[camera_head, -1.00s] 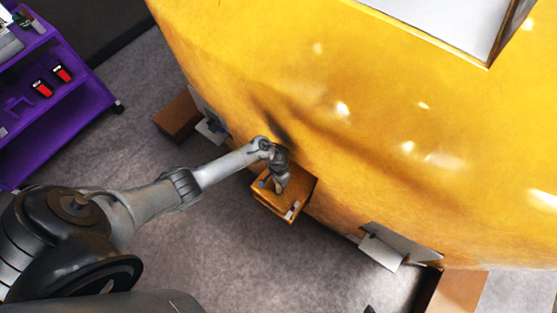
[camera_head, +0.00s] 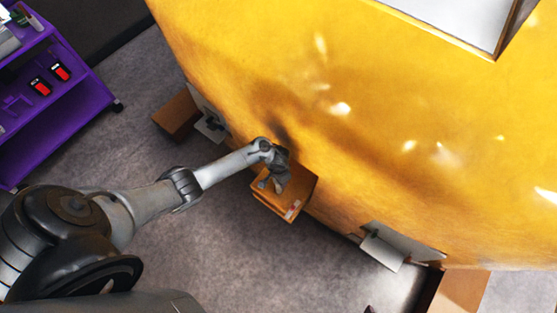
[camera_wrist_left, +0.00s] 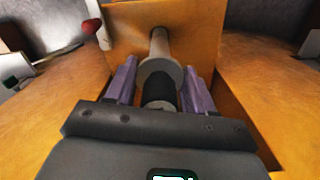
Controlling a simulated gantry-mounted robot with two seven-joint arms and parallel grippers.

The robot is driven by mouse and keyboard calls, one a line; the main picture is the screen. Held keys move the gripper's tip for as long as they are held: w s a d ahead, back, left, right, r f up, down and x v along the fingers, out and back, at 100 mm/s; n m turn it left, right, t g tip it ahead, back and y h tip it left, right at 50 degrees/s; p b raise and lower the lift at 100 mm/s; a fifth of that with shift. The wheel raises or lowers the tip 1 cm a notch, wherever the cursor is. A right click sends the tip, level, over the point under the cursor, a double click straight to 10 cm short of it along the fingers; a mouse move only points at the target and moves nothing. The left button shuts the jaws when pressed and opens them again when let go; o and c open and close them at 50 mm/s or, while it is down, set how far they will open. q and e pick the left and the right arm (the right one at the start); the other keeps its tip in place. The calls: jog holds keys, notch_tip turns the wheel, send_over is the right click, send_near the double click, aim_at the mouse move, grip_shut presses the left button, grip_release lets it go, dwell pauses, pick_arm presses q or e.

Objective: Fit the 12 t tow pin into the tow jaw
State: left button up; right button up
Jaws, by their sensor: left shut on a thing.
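The tow pin shows in the left wrist view as a grey shaft (camera_wrist_left: 158,44) with a wide round collar and a dark grip. My left gripper (camera_wrist_left: 160,88) is shut on its grip, one purple finger on each side. The shaft points away from the gripper towards an orange-yellow plate of the tow jaw (camera_wrist_left: 190,22). I cannot tell whether the tip is in a hole. In the head view the tow jaw is an orange block (camera_head: 295,197) at the foot of the yellow casting, and my left gripper (camera_head: 273,183) is over it. My right gripper is not in view.
The large yellow casting (camera_head: 400,130) fills the right side. Light plates (camera_head: 383,250) and brown blocks (camera_head: 176,115) lie along its lower edge. A purple cart (camera_head: 70,105) stands at the upper left. The grey floor between is clear.

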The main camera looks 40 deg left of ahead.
aim_at(278, 189)
pick_arm(q)
jog(key=shift+w+f+b, duration=0.1)
jog(key=shift+f+b, duration=4.95)
jog(key=shift+f, duration=1.25)
jog(key=o, duration=1.2)
jog(key=shift+o, duration=0.2)
jog(key=shift+f, duration=0.15)
jog(key=shift+r+p, duration=2.3)
jog(key=shift+r, duration=3.2)
